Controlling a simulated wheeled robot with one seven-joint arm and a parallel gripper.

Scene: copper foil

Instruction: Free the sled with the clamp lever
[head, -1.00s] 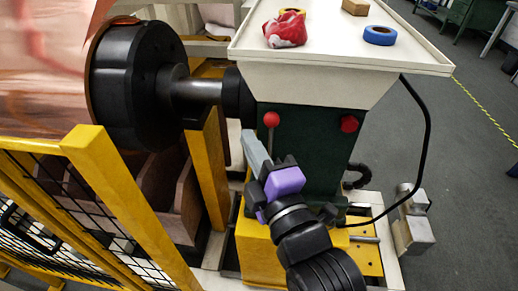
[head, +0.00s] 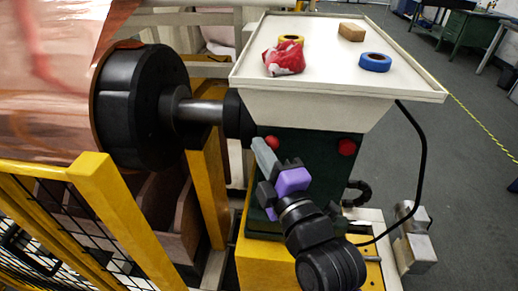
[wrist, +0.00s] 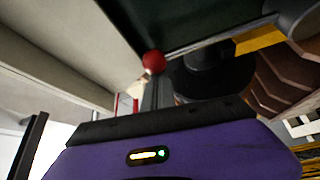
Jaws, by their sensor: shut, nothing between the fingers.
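Two red ball knobs show on the dark green housing (head: 325,165) in the head view, the left one (head: 272,143) and the right one (head: 347,148). In the earlier head view the left knob tops a thin lever; my gripper now covers that lever's shaft. My gripper (head: 262,150), with a purple body, is shut and empty, its grey fingers pointing up just below and left of the left knob. In the wrist view a red knob (wrist: 153,62) stands just beyond the fingertips; I cannot tell whether they touch. Which part is the sled is unclear.
A cream tray (head: 325,70) above the housing carries a red-and-white cloth (head: 284,57), tape rolls and a block. A copper roll (head: 45,80) on a black hub (head: 140,105) is at left, behind a yellow mesh guard (head: 110,215). A black cable (head: 424,150) hangs right.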

